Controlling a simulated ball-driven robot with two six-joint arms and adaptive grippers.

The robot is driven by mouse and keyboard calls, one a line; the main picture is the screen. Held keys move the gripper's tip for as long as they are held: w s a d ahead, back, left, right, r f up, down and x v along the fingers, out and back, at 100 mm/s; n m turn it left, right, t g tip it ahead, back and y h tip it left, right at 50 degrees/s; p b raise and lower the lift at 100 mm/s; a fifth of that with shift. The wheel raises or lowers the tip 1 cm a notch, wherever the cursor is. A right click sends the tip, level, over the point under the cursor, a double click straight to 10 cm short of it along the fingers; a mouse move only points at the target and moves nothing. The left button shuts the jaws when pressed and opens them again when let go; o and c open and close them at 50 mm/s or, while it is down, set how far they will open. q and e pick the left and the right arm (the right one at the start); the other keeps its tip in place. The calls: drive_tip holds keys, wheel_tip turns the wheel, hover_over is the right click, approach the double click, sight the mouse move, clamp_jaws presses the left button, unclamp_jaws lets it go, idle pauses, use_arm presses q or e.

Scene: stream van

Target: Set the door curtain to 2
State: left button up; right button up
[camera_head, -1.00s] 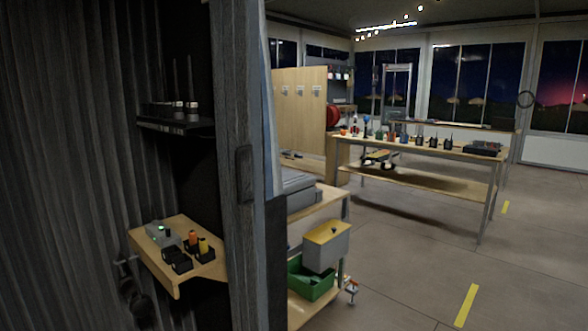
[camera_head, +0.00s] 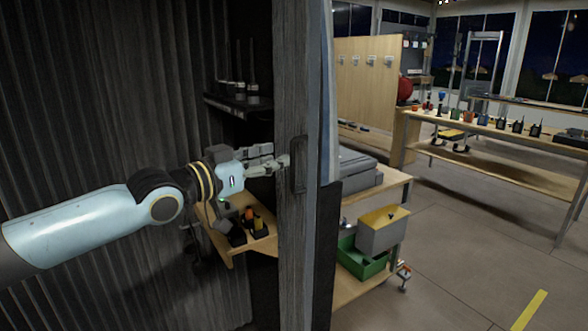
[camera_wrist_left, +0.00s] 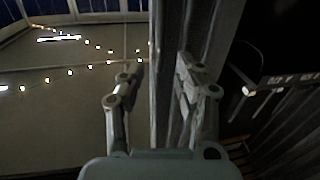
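The door curtain is a dark grey upright panel (camera_head: 293,85) with a dark vertical handle (camera_head: 298,163) on its edge; a pale blue-grey strip (camera_head: 327,100) runs beside it. I see no number markings on it. My left gripper (camera_head: 280,160) reaches in from the left at handle height, its fingertips just left of the handle. In the left wrist view the two fingers (camera_wrist_left: 160,75) are spread, with a long dark upright edge (camera_wrist_left: 172,100) between them. I cannot tell whether they touch it. My right gripper is out of view.
Left of the curtain, a small wooden shelf (camera_head: 222,249) carries a grey box and orange and yellow items; a dark shelf (camera_head: 238,106) is above. To the right are a green bin (camera_head: 362,262), a grey box (camera_head: 383,235) and a long bench (camera_head: 510,140). The floor at right is open.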

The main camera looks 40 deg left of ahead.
use_arm(q)
drive_tip(key=w+b, duration=0.1)
drive_tip(key=w, duration=0.2)
drive_tip(key=w+d+b, duration=0.1)
drive_tip(key=w+b, duration=0.1)
drive_tip(key=shift+w+d, duration=0.1)
drive_tip(key=shift+w, duration=0.3)
clamp_jaws()
